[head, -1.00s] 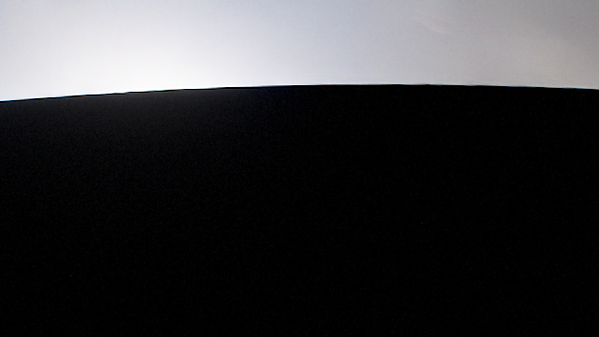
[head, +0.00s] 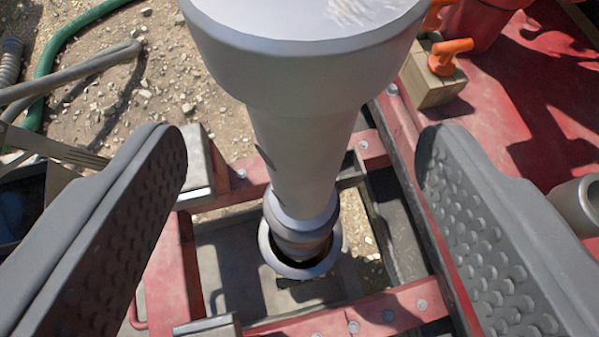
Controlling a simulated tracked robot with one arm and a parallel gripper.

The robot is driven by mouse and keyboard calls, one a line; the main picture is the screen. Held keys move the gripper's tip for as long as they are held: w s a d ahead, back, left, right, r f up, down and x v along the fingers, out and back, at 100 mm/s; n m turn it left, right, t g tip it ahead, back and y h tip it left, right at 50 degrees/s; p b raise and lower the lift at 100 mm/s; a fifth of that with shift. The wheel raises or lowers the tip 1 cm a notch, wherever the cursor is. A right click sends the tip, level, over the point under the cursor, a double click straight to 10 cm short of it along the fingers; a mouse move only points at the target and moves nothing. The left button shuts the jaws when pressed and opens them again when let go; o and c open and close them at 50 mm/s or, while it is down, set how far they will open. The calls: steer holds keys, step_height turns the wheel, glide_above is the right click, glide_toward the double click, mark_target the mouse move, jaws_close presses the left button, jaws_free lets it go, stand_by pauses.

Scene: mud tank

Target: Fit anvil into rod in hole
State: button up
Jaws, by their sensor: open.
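The anvil, a large grey tapered metal piece (head: 300,150), stands nearly upright in the middle of the view, with its wide round head cut off by the top edge. Its narrow lower end has a stepped collar and shows within the mouth of a grey ring (head: 332,247), which looks like the top of the rod in the hole. How deep it sits cannot be told. My gripper (head: 303,140) is open, with one dark dimpled jaw on each side of the anvil and clear gaps to both. The rod below the ring is hidden.
A red bolted frame (head: 395,305) surrounds the hole. Orange handles (head: 450,50) on a tan block (head: 430,82) stand at the upper right. A grey cylinder (head: 580,205) lies at the right edge. A green hose (head: 60,45) and grey pipes lie on gravel at the left.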

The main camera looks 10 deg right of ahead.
steer(key=p+v, duration=0.1)
steer(key=v, duration=0.6)
steer(key=shift+s, duration=0.2)
steer(key=shift+a, duration=0.1)
